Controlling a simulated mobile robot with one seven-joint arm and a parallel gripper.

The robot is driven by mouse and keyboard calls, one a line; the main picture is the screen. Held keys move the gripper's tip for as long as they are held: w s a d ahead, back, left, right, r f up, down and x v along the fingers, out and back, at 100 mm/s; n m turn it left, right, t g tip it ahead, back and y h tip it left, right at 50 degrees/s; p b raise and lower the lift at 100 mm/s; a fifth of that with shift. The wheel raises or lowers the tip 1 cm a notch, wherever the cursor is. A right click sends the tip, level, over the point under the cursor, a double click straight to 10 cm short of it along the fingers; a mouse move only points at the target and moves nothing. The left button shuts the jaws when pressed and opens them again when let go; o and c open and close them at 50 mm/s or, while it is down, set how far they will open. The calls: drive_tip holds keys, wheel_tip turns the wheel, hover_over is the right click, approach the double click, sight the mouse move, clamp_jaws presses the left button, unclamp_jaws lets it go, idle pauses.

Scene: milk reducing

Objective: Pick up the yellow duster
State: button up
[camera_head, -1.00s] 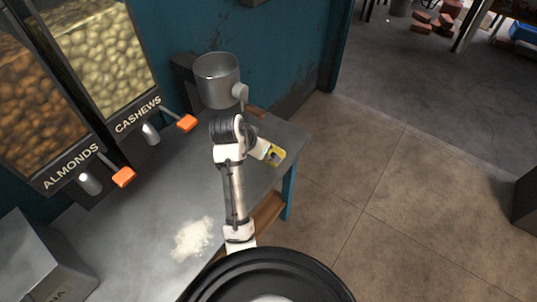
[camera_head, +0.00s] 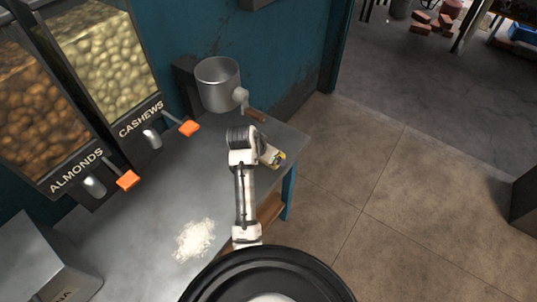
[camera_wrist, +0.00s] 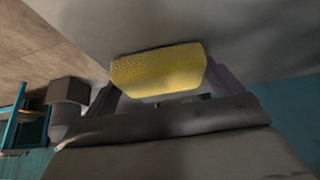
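The yellow duster (camera_wrist: 158,70) is a block with a rough yellow face and a paler edge. In the wrist view it lies directly ahead of my gripper (camera_wrist: 165,85), between the two dark fingers. The fingers are spread wide, one at each side of it; whether they touch it is unclear. In the head view the duster (camera_head: 278,158) shows as a small yellow patch on the metal table near its right edge. My gripper (camera_head: 269,154) is low beside it, partly hidden behind my arm.
A white powder heap (camera_head: 194,239) lies at the front. Almond and cashew dispensers (camera_head: 105,85) stand at left. Open floor (camera_head: 400,180) lies right.

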drive_tip(key=c, duration=0.4)
drive_tip(key=shift+r, duration=0.5)
wheel_tip(320, 180, up, 2)
drive_tip(key=shift+r+b, duration=0.1)
drive_tip(key=shift+b, duration=0.5)
drive_tip(key=s+a+b, duration=0.1)
drive_tip(key=s+a, duration=0.1)
drive_tip(key=s+a+b, duration=0.1)
drive_tip(key=s+a, duration=0.1)
drive_tip(key=s, duration=0.1)
drive_tip(key=s+a+b, duration=0.1)
drive_tip(key=s+a, duration=0.1)
drive_tip(key=s, duration=0.1)
drive_tip(key=s+a+p, duration=0.1)
drive_tip(key=s, duration=0.1)
drive_tip(key=s+a+p, duration=0.2)
drive_tip(key=s+a, duration=0.1)
drive_tip(key=shift+s+r, duration=0.3)
drive_tip(key=shift+r, duration=0.05)
drive_tip(key=shift+s+a+f, duration=0.15)
drive_tip(key=shift+s+a, duration=0.15)
drive_tip(key=shift+s, duration=0.2)
